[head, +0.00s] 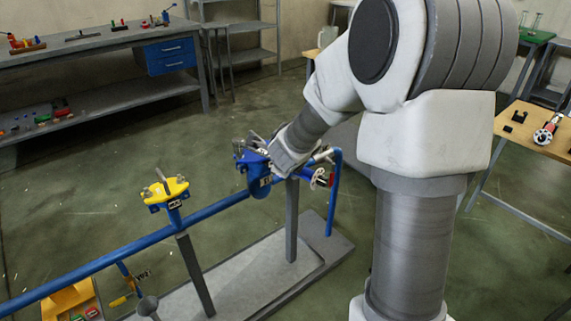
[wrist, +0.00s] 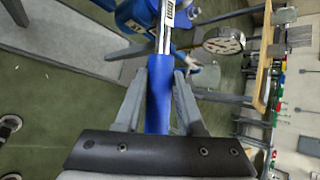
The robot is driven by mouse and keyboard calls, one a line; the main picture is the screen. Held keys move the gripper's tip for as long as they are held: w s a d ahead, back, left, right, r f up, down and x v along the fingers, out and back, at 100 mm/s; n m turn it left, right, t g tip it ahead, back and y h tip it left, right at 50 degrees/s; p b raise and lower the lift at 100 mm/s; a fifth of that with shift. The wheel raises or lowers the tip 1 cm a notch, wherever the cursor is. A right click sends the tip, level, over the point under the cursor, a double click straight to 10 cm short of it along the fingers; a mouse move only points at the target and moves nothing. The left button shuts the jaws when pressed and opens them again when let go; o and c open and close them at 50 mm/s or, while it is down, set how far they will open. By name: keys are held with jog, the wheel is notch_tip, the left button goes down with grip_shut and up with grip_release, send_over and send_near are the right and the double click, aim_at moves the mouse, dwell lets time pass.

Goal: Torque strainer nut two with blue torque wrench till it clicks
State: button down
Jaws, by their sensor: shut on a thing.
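My gripper (wrist: 160,80) is shut on the blue handle of the torque wrench (wrist: 158,104) in the wrist view. The wrench's silver shaft runs up from the handle toward the top edge, beside the blue strainer body (wrist: 136,14). The wrench's head end is out of the picture, so I cannot tell whether it sits on a nut. In the head view my gripper (head: 284,160) is at the blue strainer (head: 262,182) on the blue pipe, mostly hidden by my wrist. Strainer nut two cannot be singled out in either view.
The blue pipe (head: 100,263) runs from lower left to the strainer on grey posts above a grey base plate (head: 255,285). A yellow fitting (head: 165,193) stands on it at left. A round gauge (wrist: 223,40) is close right of the wrench. A wooden table (head: 520,135) is at right.

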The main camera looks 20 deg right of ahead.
jog(key=shift+r+p, duration=3.2)
jog(key=shift+r, duration=0.55)
jog(key=shift+f, duration=0.1)
